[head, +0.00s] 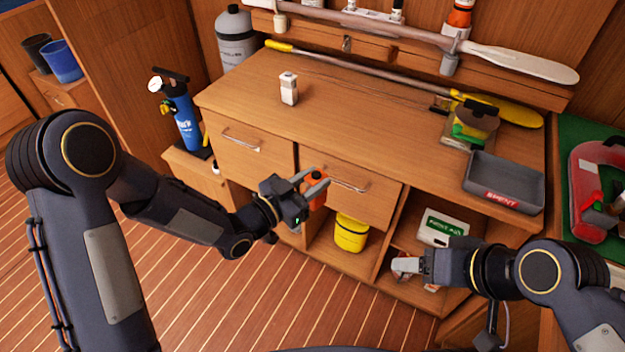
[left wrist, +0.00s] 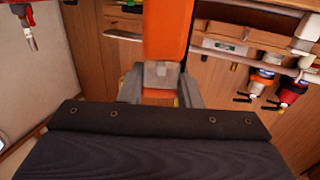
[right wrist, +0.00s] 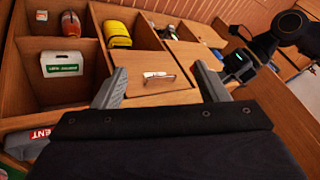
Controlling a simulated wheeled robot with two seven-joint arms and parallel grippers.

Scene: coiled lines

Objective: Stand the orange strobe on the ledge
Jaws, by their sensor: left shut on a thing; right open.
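The orange strobe (left wrist: 168,30) is in my left gripper (left wrist: 160,85), held between the two fingers and pointing up out of the left wrist view. In the head view the left gripper (head: 314,182) is in front of the drawers, with the orange strobe (head: 318,198) partly hidden by its fingers. A wooden ledge (head: 390,50) runs along the back wall above the worktop, well beyond the left gripper. My right gripper (head: 405,266) is before the lower right cubbies; its fingers (right wrist: 160,88) are apart and empty in the right wrist view.
The worktop (head: 350,100) has a small white box (head: 288,88), a grey tray (head: 503,182) and a yellow-bladed paddle (head: 500,110). Another paddle (head: 520,63) lies across the ledge's front. The worktop's middle is clear.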

